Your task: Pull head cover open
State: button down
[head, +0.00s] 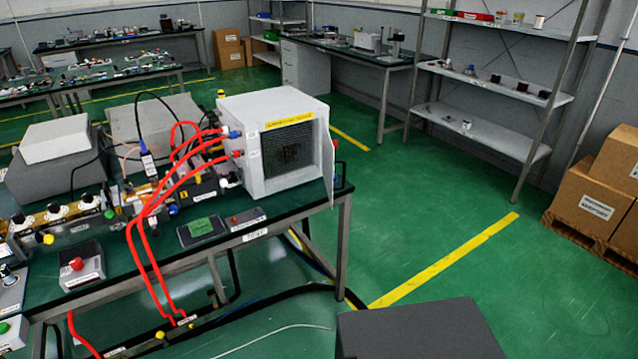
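The head is a white box (285,101) at the right end of the dark-topped bench, with a yellow label strip and a dark mesh front (288,148). A thin white panel (328,160), which looks like the cover, stands at the right edge of the box front. It appears swung out from the mesh, seen nearly edge-on; its exact angle is hard to tell. A small red part shows beside the panel. My gripper is not in view.
Red hoses (143,240) run from the box's left side down over the bench (285,217). Cables lie on the floor below. The green floor (410,220) right of the bench is clear, up to shelves (490,85) and cardboard boxes (590,210).

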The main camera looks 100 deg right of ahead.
aim_at(328, 161)
jog(key=z, duration=0.05)
jog(key=k, duration=0.55)
jog(key=z, duration=1.05)
jog(key=i, duration=0.45)
jog(key=u, duration=0.05)
